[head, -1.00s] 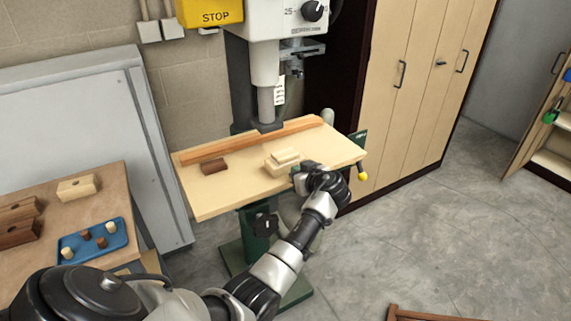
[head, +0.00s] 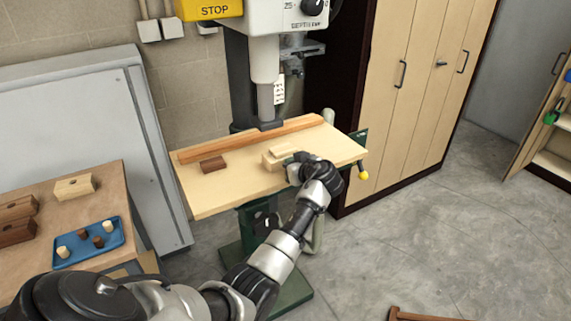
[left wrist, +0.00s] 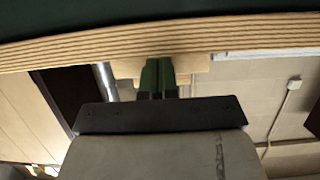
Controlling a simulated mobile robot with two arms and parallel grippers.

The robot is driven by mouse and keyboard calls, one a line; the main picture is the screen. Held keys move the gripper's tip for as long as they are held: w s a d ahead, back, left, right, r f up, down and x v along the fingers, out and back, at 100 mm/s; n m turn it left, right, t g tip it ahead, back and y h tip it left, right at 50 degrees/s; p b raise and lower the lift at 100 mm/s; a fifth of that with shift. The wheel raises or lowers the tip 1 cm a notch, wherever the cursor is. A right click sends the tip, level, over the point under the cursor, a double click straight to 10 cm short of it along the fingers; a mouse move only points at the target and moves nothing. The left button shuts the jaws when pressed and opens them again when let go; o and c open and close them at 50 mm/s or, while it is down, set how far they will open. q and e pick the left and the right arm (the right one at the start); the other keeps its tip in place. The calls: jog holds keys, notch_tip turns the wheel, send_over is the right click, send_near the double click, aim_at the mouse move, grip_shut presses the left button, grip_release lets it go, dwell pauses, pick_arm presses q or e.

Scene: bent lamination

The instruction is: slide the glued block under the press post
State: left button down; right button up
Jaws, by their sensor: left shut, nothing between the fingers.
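The glued block (head: 276,159), pale layered wood with a stepped top, rests on the press table (head: 222,191) toward the front right. The press post (head: 265,92), a grey column with a dark foot (head: 271,124), stands behind it and slightly left; the block is in front of the foot, not under it. My left gripper (head: 291,160) is at the block's right front side, partly covering it. In the left wrist view its green fingers (left wrist: 157,76) are together with nothing between them, overlapping the pale block (left wrist: 192,64). Whether they touch it I cannot tell. My right gripper is out of view.
A long orange-brown wooden fence (head: 225,145) runs along the back of the table. A small dark brown block (head: 213,164) lies left of the pale block. A side bench at left holds a blue tray (head: 88,256) and wooden blocks. The table's front left is clear.

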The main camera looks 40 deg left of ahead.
aim_at(281, 152)
pick_arm(q)
jog(key=shift+w+a+b, duration=0.5)
jog(key=shift+a+b, duration=0.5)
jog(key=shift+a, duration=0.3)
jog(key=shift+w+a+b, duration=0.55)
jog(key=shift+a+b, duration=0.5)
jog(key=shift+a, duration=0.25)
jog(key=shift+w+a+b, duration=0.5)
jog(key=shift+a+b, duration=0.5)
jog(key=shift+a, duration=0.3)
jog(key=shift+p+v, duration=0.5)
jog(key=shift+v, duration=0.35)
jog(key=d, duration=0.1)
jog(key=s+d+p, duration=0.1)
jog(key=d, duration=0.2)
jog(key=shift+s+d+r+p, duration=0.1)
jog(key=shift+s+d+p, duration=0.2)
jog(key=shift+s+d, duration=0.1)
jog(key=shift+f+v, duration=0.25)
jog(key=shift+v, duration=0.9)
jog(key=shift+f, duration=0.1)
